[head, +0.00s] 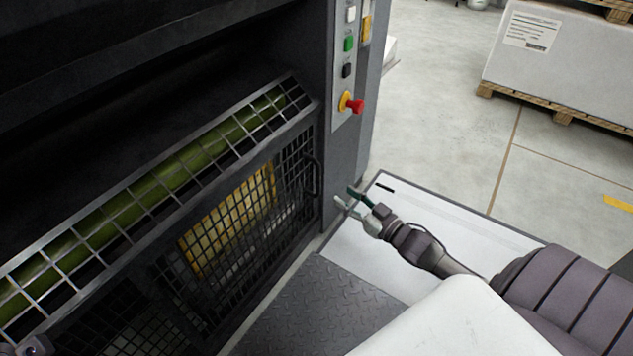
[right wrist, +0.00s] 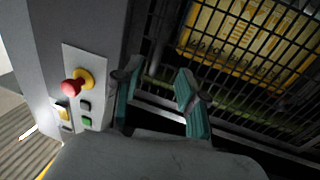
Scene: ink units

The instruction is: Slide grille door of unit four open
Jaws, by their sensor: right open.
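The dark mesh grille door (head: 222,232) sits low on the front of the press unit, with yellow parts behind it. A dark upright handle (head: 313,174) is at its right end. My right gripper (head: 350,203) is open and empty, to the right of and below the handle, apart from it in the head view. In the right wrist view, its two green-padded fingers (right wrist: 160,98) are spread, with the grille door (right wrist: 272,62) beyond them to the right. No unit number is readable.
A slanted guard (head: 165,185) over a green roller lies above the door. A control panel (head: 349,60) with a red knob (head: 354,106) is to the right. A tread-plate step (head: 300,310) and a white platform (head: 440,235) lie below. A wrapped pallet load (head: 560,65) stands farther back.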

